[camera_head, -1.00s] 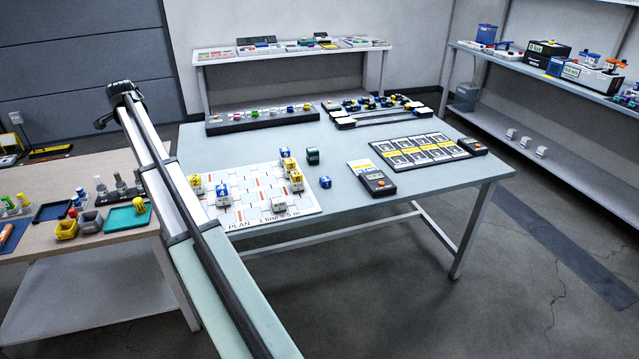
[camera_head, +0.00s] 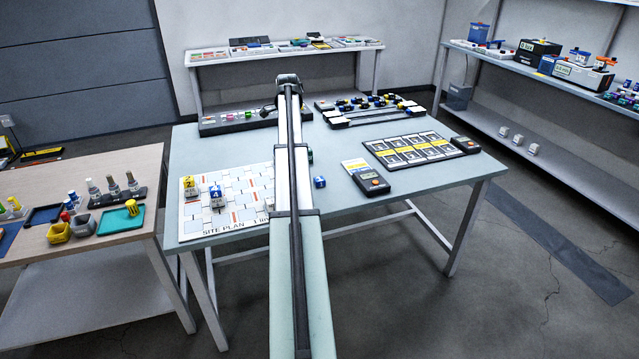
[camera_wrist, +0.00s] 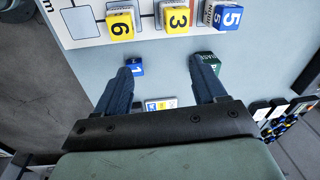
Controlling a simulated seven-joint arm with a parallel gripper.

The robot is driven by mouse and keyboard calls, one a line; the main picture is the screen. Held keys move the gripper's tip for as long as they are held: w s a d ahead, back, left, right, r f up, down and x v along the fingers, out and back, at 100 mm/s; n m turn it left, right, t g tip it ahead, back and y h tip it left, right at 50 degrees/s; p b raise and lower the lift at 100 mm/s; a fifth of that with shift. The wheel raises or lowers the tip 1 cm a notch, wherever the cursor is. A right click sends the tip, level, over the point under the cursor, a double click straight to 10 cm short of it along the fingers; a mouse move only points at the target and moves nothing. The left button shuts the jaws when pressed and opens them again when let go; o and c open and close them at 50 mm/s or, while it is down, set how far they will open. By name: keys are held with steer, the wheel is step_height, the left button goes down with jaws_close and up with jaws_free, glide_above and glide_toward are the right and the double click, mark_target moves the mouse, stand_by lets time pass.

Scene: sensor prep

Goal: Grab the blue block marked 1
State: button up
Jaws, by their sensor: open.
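A small blue block (camera_head: 320,182) stands on the pale table, right of my arm in the head view. In the wrist view a blue block (camera_wrist: 134,67) with a faint light mark, too small to read surely, shows right at my left-hand fingertip. My gripper (camera_wrist: 168,68) is open, with nothing between its fingers. A dark green block (camera_wrist: 208,58) is beside the right-hand fingertip, partly hidden by it. Contact with either block cannot be told. My gripper is hidden behind my arm in the head view.
The site plan board (camera_head: 232,232) lies left, bearing yellow 2 (camera_head: 190,183) and blue 4 (camera_head: 216,193) blocks. Yellow 6 (camera_wrist: 120,25), yellow 3 (camera_wrist: 175,17) and blue 5 (camera_wrist: 227,17) blocks sit near its edge. A meter (camera_head: 371,183) lies right of the blue block.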

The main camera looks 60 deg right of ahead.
steer(key=m+y, duration=0.1)
glide_toward(320, 179)
steer(key=shift+g, duration=0.3)
steer(key=f, duration=0.8)
steer(key=shift+w+f, duration=0.3)
steer(key=shift+f, duration=0.1)
steer(key=shift+c, duration=0.2)
steer(key=c, duration=1.1)
